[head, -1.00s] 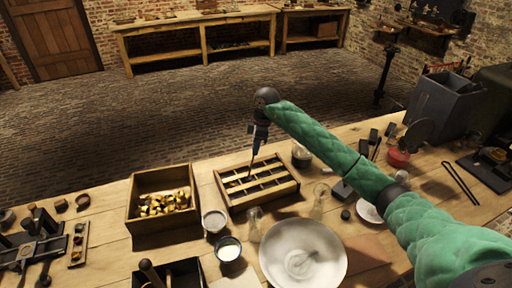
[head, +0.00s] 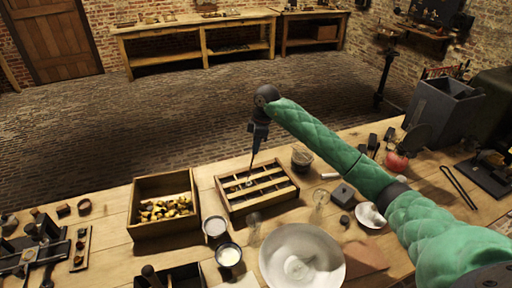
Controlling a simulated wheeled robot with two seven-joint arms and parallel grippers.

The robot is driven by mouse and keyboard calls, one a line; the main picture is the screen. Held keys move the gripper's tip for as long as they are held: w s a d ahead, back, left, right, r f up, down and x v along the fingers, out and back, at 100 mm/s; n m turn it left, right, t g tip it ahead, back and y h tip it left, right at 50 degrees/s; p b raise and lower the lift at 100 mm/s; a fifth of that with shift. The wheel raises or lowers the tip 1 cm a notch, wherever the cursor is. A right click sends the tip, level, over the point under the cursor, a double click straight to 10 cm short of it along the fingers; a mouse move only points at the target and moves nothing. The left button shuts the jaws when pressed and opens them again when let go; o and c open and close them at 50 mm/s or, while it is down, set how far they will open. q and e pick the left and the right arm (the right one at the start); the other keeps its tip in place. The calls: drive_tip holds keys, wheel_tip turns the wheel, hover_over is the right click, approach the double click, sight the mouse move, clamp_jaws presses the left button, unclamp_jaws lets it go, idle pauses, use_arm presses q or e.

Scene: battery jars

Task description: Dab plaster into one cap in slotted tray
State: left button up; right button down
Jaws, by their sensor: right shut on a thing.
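The slotted tray (head: 286,199), a wooden frame with several slots, lies on the workbench in the head view. A small light spot (head: 249,182) shows in one slot under the tool tip; I cannot tell whether it is a cap or plaster. My left gripper is not in view.
A wooden box (head: 146,232) with several brass-coloured pieces stands left of the tray. Two small cups (head: 228,255) and clear glass vessels (head: 320,195) stand near the tray's front. My right arm crosses the bench's right side.

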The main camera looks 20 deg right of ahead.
drive_tip(key=shift+a+p+v, duration=0.2)
drive_tip(key=shift+p+v, duration=0.35)
drive_tip(key=shift+v, duration=0.5)
drive_tip(key=shift+a+p+v, duration=0.25)
drive_tip(key=shift+p+v, duration=0.25)
drive_tip(key=shift+v, duration=0.5)
drive_tip(key=shift+r, duration=0.15)
